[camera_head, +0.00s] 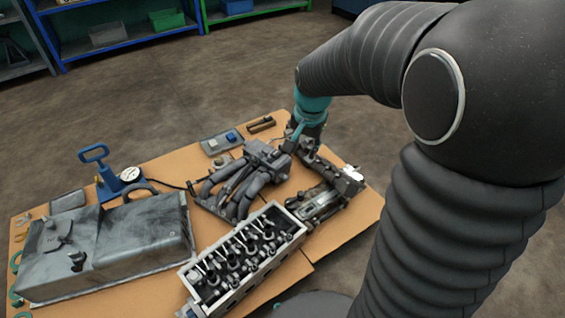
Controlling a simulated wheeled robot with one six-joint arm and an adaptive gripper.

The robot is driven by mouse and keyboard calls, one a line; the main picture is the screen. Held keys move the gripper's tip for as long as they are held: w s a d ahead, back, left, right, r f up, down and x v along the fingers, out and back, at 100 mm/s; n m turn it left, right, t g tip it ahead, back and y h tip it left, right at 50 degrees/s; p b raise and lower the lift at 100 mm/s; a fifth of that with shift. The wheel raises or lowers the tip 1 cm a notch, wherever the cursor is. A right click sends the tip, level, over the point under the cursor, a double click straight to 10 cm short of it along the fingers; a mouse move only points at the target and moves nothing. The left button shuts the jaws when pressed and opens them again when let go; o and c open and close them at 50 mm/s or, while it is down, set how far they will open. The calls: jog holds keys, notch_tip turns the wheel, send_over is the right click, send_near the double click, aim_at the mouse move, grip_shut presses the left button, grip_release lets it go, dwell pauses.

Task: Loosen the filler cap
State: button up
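A scuffed grey metal tank (140,236) lies at the left of the tan tabletop. Two small fittings stand on its top: a flat winged one (58,236) and a dark upright one (76,260). I cannot tell for certain which of them is the filler cap. My gripper (294,143) is at the far right part of the table, beyond the teal wrist, close to dark machine parts and well away from the tank. Its fingers are small and blend with those parts, so I cannot tell whether they are open or touching anything.
A dark manifold (240,184) and an open cylinder head (243,256) lie between tank and gripper. A blue hand pump (108,182) with a gauge stands behind the tank. More metal parts (325,198) lie at the right. Shelves (125,35) stand beyond open floor.

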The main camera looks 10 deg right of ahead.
jog(key=w+f+m+g, duration=0.1)
jog(key=w+f+m, duration=0.1)
jog(key=w+f, duration=0.55)
jog(key=m+g+b, duration=0.1)
jog(key=m+b, duration=0.1)
jog(key=m, duration=0.1)
send_over(292, 199)
notch_tip(292, 199, down, 13)
notch_tip(292, 199, down, 14)
jog(key=shift+f, duration=0.1)
grip_shut()
